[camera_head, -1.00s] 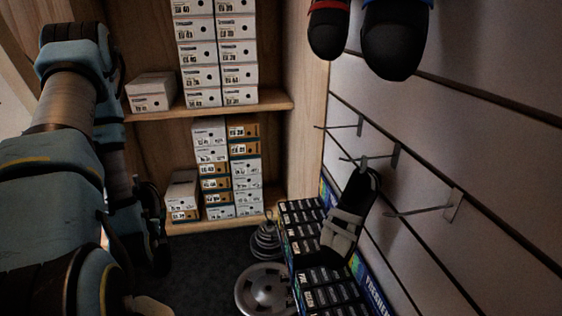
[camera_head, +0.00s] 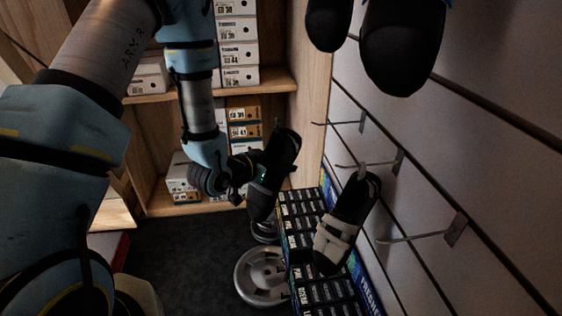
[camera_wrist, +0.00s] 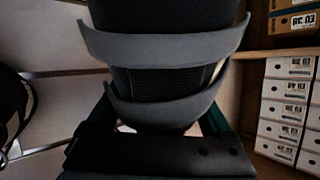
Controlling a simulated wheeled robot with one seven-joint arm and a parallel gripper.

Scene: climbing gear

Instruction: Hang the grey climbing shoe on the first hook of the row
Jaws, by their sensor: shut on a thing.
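A row of metal hooks juts from the slatted wall: a far hook (camera_head: 340,123), a middle hook (camera_head: 385,163) and a near hook (camera_head: 425,236). The held shoe is left of the far hook and apart from it. The far and near hooks look empty.
A beige-strapped shoe (camera_head: 340,235) hangs at the middle hook. Two dark shoes (camera_head: 402,45) hang higher on the wall. A row of dark boxes (camera_head: 320,250) and a round metal stand (camera_head: 262,277) are below. A shelf of shoe boxes (camera_head: 240,50) stands behind.

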